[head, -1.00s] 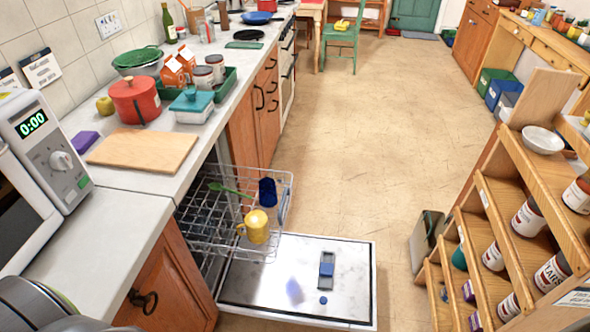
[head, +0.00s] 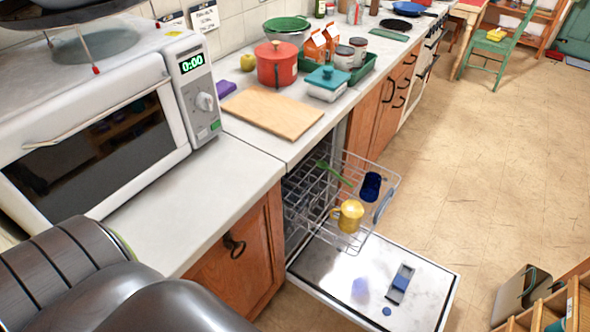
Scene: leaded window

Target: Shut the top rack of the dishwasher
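The dishwasher's top rack (head: 309,208) is a wire rack pulled out from under the counter. A yellow mug (head: 349,214), a dark blue cup (head: 371,186) and a green utensil (head: 334,172) are in it. Its front carries a grey-blue handle (head: 383,207). The dishwasher door (head: 330,268) is folded down flat below the rack, with the detergent compartment (head: 401,282) showing on its inner face. Neither gripper is in view. A dark rounded shape fills the lower left corner.
A microwave (head: 95,120) stands on the counter (head: 205,195) at left. A cutting board (head: 272,112), a red pot (head: 277,64) and cartons sit farther along. A wooden shelf (head: 550,308) shows at lower right.

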